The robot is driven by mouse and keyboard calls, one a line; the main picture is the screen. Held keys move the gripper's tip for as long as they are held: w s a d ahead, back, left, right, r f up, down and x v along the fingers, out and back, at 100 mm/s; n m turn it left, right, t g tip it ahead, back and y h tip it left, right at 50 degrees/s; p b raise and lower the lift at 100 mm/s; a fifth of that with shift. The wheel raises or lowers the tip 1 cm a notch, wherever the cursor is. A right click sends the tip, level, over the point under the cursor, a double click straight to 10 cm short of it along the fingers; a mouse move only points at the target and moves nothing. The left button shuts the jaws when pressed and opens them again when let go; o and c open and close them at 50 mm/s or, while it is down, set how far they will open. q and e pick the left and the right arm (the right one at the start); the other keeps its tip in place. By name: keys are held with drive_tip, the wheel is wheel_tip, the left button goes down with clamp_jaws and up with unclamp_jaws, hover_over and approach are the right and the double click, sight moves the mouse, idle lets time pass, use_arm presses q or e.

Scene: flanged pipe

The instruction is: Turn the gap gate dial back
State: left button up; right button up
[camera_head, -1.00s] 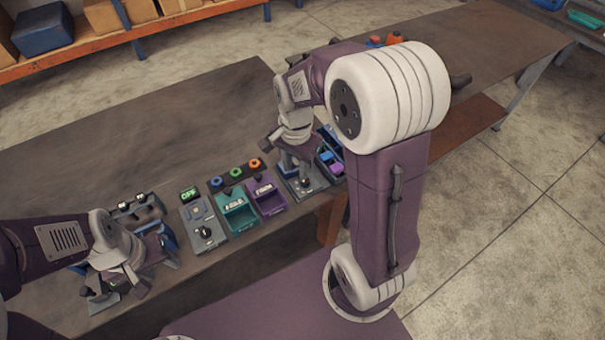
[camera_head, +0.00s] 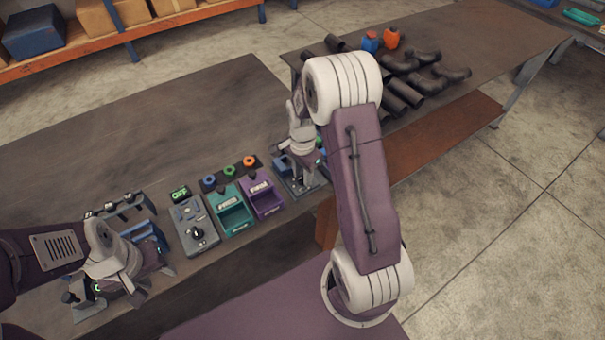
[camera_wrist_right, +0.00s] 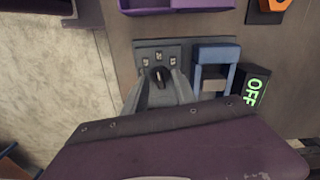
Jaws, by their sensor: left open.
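The dial that I take for the gap gate dial (camera_wrist_right: 160,77) is a black knob on a grey plate with several small marked labels, seen in the right wrist view. My right gripper (camera_wrist_right: 161,88) has its two grey fingers apart, one on each side of this knob; I cannot tell whether they touch it. In the head view my right gripper (camera_head: 304,184) is low over that station and hides the knob. A blue gate frame (camera_wrist_right: 214,66) stands beside the plate. My left gripper (camera_head: 118,288) is open and empty near the table's front edge at the left.
A lit OFF box (camera_wrist_right: 254,88) stands beside the blue frame. Dark pipes (camera_head: 405,92) lie on the far table. The table behind is clear.

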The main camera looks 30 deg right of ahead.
clamp_jaws()
idle(0.3)
drive_tip(key=n+p, duration=0.1)
drive_tip(key=n, duration=0.3)
drive_tip(key=shift+r+p, duration=0.1)
drive_tip(key=shift+p, duration=0.3)
drive_tip(key=n+p, duration=0.1)
drive_tip(key=n, duration=0.4)
drive_tip(key=shift+w+n, duration=0.1)
drive_tip(key=shift+n, duration=0.2)
drive_tip(key=shift+p, duration=0.3)
unclamp_jaws()
